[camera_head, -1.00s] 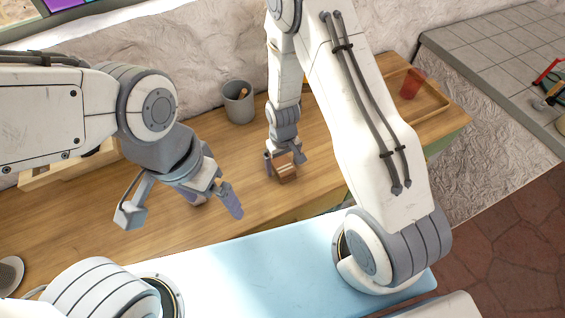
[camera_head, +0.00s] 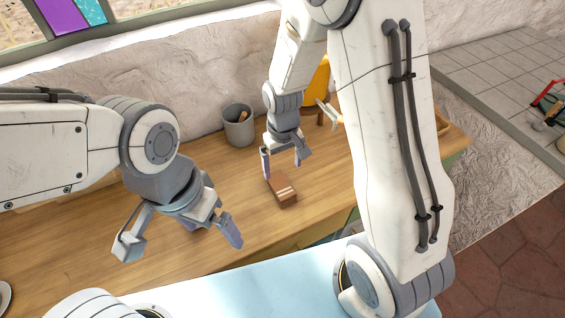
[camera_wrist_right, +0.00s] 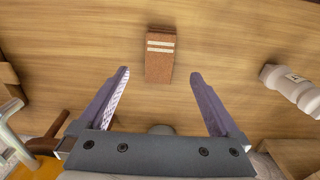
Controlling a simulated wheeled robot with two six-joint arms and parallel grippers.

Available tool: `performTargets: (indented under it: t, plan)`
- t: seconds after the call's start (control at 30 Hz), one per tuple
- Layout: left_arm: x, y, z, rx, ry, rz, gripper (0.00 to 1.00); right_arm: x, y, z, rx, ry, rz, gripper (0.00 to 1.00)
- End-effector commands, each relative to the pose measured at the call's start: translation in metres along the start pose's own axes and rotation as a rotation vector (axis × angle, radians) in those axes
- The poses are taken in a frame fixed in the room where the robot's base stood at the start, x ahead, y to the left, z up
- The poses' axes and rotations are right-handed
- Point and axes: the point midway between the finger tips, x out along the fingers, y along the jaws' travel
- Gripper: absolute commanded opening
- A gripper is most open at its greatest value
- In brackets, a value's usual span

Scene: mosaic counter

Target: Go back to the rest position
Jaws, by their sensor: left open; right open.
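My left gripper (camera_head: 182,244) is open and empty over the front left of the wooden counter (camera_head: 90,245). My right gripper (camera_head: 281,168) is open above the counter, close to a small brown block with pale stripes (camera_head: 284,188). In the right wrist view the block (camera_wrist_right: 160,65) lies on the wood beyond the two spread fingertips (camera_wrist_right: 160,74). Nothing is between those fingers, and they look clear of the block.
A grey pot (camera_head: 239,128) with something brown in it stands by the back wall. A yellow-orange object (camera_head: 319,85) stands behind my right gripper. A pale turned object (camera_wrist_right: 292,88) lies at the right in the right wrist view. The left counter is mostly clear.

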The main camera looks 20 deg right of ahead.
Motion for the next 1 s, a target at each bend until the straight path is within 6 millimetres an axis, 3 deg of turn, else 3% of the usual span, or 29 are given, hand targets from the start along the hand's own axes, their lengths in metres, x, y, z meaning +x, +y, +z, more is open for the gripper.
performTargets:
  t: [0.2, 0.7, 0.87, 1.0]
  plan:
    - [0.002, 0.000, 0.000, 0.000, 0.000, 0.000, 1.00, -0.013, 0.000, 0.000, 0.000, 0.001, 0.000, 0.99]
    - [0.002, 0.000, 0.000, 0.000, 0.000, 0.000, 1.00, -0.013, 0.000, 0.000, 0.000, 0.000, 0.000, 0.99]
    - [0.000, 0.000, 0.000, 0.000, 0.000, 0.000, 1.00, -0.005, 0.000, 0.001, 0.000, -0.004, 0.000, 0.99]
    - [-0.004, 0.000, 0.000, 0.000, 0.000, 0.000, 1.00, 0.015, 0.000, 0.002, 0.000, -0.008, 0.000, 0.99]
